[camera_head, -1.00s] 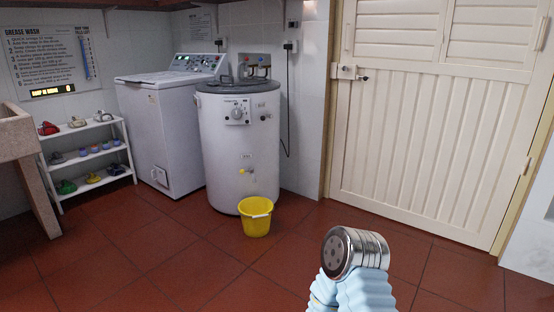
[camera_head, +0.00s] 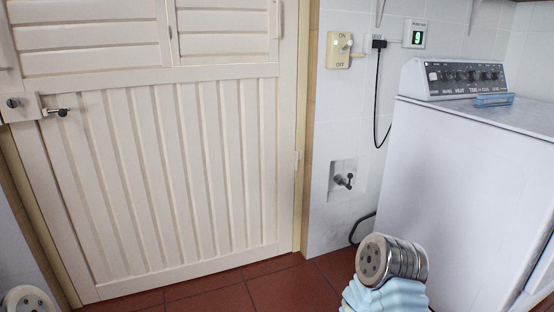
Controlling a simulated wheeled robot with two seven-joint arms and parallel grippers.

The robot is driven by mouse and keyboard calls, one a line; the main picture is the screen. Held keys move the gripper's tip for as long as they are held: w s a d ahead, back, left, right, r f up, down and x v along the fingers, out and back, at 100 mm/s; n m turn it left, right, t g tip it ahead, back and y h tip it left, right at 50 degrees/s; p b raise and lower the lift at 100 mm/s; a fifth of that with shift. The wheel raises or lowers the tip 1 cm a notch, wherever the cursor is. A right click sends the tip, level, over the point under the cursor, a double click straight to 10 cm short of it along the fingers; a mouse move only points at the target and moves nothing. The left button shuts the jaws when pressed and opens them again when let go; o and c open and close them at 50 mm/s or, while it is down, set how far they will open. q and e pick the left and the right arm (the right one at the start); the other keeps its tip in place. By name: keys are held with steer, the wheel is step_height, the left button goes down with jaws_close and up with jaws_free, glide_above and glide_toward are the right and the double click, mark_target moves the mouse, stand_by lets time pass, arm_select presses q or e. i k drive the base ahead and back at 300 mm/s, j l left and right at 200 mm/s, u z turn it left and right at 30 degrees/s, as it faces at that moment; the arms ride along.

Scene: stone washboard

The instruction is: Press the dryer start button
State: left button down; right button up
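A large white machine (camera_head: 455,160) stands at the right against the tiled wall, and it looks like the dryer. Its raised dark control panel (camera_head: 465,77) faces me, with a row of small knobs or switches and labels such as HEAT and TIME. I cannot tell which control is the start button. A metal-capped, blue-sleeved part of my arm shows at the lower right, in front of the machine's lower edge and apart from the panel. A bit of similar metal shows at the bottom left corner. No gripper fingers show.
A cream slatted door (camera_head: 185,170) with a bolt (camera_head: 60,112) fills the left. On the wall are an ON/OFF switch box (camera_head: 341,50), a green "9" display (camera_head: 417,35) and a tap (camera_head: 343,181). A blue item (camera_head: 493,100) lies on the machine. Red floor (camera_head: 290,288) shows below.

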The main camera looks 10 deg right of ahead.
mark_target(433, 76)
steer(key=i+z, duration=0.3)
steer(key=z, duration=0.2)
steer(key=i+j+z, duration=0.15)
steer(key=i+z, duration=0.15)
steer(key=z, duration=0.2)
steer(key=i+j+z, duration=0.25)
steer(key=z, duration=0.25)
steer(key=i+j+z, duration=0.25)
steer(key=j+z, duration=0.25)
steer(key=i+j+z, duration=0.15)
steer(key=j+z, duration=0.15)
steer(key=z, duration=0.15)
steer(key=i+j+z, duration=0.1)
steer(key=j+z, duration=0.15)
steer(key=i+j+z, duration=0.1)
steer(key=j+z, duration=0.15)
steer(key=j, duration=0.15)
steer(key=j+z, duration=0.2)
steer(key=j, duration=0.15)
steer(key=i, duration=0.05)
